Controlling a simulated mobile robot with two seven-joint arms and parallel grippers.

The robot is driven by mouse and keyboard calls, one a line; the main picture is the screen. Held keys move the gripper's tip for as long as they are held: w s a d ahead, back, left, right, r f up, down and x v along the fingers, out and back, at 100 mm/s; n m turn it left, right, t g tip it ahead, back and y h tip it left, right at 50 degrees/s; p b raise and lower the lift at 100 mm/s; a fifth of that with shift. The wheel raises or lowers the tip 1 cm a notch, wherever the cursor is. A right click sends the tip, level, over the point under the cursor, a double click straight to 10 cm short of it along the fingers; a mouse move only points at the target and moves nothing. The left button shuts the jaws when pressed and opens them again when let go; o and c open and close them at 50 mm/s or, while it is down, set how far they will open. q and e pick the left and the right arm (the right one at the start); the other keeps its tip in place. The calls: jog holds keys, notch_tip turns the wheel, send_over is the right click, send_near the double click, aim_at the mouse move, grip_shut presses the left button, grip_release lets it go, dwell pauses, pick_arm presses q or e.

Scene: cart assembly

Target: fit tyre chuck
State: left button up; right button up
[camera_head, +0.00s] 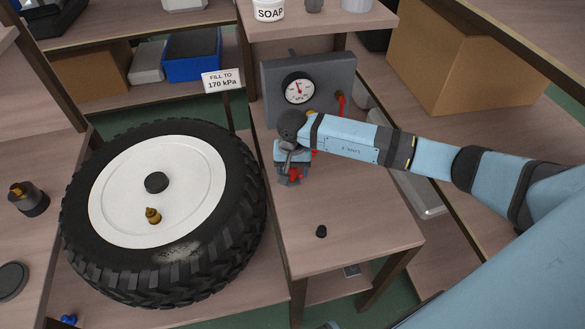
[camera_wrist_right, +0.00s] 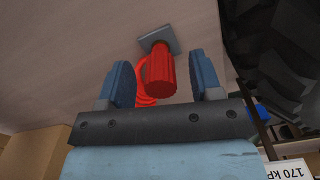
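The red tyre chuck (camera_wrist_right: 160,74) stands on a small grey plate between the open fingers of my right gripper (camera_wrist_right: 163,85), with a gap on each side. In the head view my right gripper (camera_head: 291,172) is over the bench below the gauge, and the red chuck (camera_head: 295,175) is partly hidden by it. A red coiled hose (camera_wrist_right: 147,98) shows behind the chuck. The wheel (camera_head: 160,190) lies at the left, with a brass valve (camera_head: 153,215) on its white disc. My left gripper is not in view.
A grey gauge panel (camera_head: 335,78) with a round dial (camera_head: 299,89) stands behind the gripper. A "FILL TO 170 kPa" sign (camera_head: 222,81) stands behind the wheel. A small black cap (camera_head: 321,231) lies on the bench (camera_head: 365,225), whose front is otherwise clear. A cardboard box (camera_head: 455,55) is at right.

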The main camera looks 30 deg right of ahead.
notch_tip(320, 180, up, 14)
jog(key=shift+b, duration=0.35)
dwell(0.5)
jog(key=shift+a+f, duration=0.1)
jog(key=shift+f, duration=0.05)
